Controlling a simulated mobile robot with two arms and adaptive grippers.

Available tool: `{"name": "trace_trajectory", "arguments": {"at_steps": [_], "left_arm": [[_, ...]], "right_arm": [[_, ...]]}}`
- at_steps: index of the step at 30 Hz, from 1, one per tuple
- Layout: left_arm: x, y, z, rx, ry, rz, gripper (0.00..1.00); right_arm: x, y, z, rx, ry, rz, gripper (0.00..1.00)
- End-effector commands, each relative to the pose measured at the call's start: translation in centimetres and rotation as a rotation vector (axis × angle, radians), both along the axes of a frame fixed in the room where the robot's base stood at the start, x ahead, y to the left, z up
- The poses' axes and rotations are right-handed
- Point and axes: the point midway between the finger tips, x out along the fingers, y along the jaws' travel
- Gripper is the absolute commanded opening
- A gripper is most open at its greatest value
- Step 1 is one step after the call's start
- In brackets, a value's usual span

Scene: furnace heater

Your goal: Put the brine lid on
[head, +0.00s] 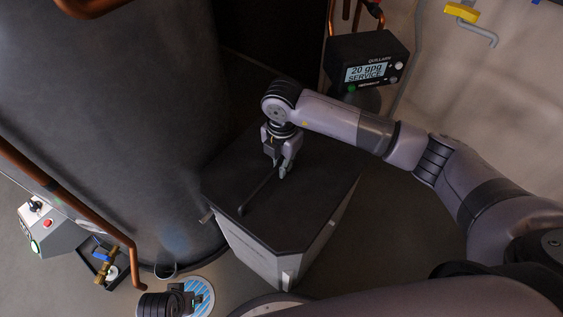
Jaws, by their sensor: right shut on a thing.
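The brine lid (310,205) is a dark, flat, angular panel with a dark bar handle (258,196) across it. It lies over the top of a pale grey tank (262,262). I cannot tell whether its rim is fully seated. My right gripper (284,170) points down and is shut on the far end of the handle. The fingers hide the part of the handle they hold. What looks like my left gripper (186,292) is at the bottom edge, partly cut off, well away from the lid; its jaws are unclear.
A large dark cylinder (100,110) stands close on the left of the tank. A control head (368,62) reading "20 gpg SERVICE" is behind right. Copper pipes (75,205) and a brass valve (104,268) are at left. The floor (400,235) right of the tank is clear.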

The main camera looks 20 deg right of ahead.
Motion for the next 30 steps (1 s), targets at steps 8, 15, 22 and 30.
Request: {"name": "trace_trajectory", "arguments": {"at_steps": [8, 15, 22, 30], "left_arm": [[0.6, -0.1, 1.1, -0.003, -0.015, 0.0, 0.4], [0.7, -0.2, 1.6, -0.004, -0.017, 0.002, 0.4], [0.6, -0.1, 2.1, -0.002, -0.015, 0.003, 0.4], [0.6, -0.1, 2.7, -0.003, -0.019, 0.004, 0.4]], "right_arm": [[0.1, 0.0, -0.2, 0.0, -0.002, 0.0, 0.0], [0.1, 0.0, -0.5, 0.0, -0.002, 0.0, 0.0], [0.1, 0.0, -0.7, 0.0, -0.002, 0.0, 0.0], [0.1, 0.0, -1.0, 0.0, -0.002, 0.0, 0.0]]}}
